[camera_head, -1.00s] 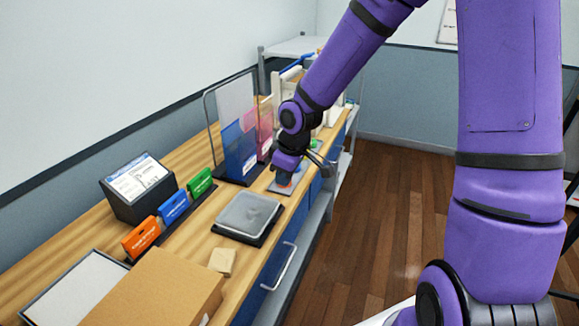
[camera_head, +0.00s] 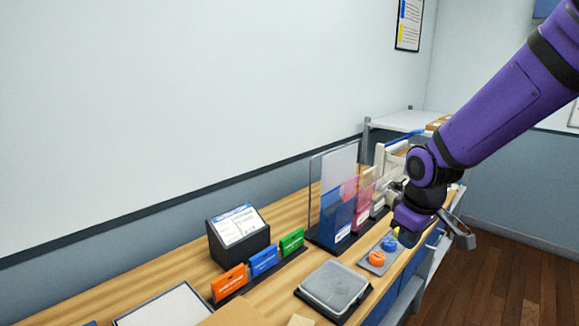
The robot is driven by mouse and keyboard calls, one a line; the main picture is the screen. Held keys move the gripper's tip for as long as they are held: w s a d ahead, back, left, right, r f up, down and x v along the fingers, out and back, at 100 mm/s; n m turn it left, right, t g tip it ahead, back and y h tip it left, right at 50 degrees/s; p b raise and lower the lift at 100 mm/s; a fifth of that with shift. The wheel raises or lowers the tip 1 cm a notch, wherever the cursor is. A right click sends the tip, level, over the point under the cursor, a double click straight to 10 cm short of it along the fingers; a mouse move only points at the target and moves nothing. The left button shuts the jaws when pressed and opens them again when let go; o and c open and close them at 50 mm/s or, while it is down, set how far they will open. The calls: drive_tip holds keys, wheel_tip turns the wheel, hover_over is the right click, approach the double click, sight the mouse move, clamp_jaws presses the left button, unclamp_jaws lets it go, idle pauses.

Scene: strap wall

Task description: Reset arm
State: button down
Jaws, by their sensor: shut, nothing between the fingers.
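My purple arm comes in from the upper right. My gripper (camera_head: 462,232) is at the far right of the wooden counter (camera_head: 165,258), by its front edge. Its dark fingers point down and to the right, and nothing shows between them. Left of the gripper lies a grey tray (camera_head: 371,262) with an orange knob-like piece (camera_head: 377,258) and a blue one (camera_head: 389,244). A small yellow part shows just under my wrist. The wrist hides part of what stands behind it.
A clear divider rack (camera_head: 320,190) with blue and pink folders stands behind the tray. Nearer are a lidded grey container (camera_head: 334,286), orange, blue and green cards (camera_head: 263,261), and a black sign box (camera_head: 238,234). Wooden floor (camera_head: 500,280) is free at right.

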drive_tip(key=s+d+r+m+t, duration=0.1)
drive_tip(key=s+d+r+m, duration=0.1)
drive_tip(key=s+r, duration=0.5)
drive_tip(key=s+d+r+m+t, duration=0.2)
drive_tip(key=s+r+m, duration=0.3)
drive_tip(key=s, duration=0.8)
wheel_tip(320, 180, up, 4)
drive_tip(key=shift+s+d+f, duration=0.25)
drive_tip(key=shift+d, duration=0.15)
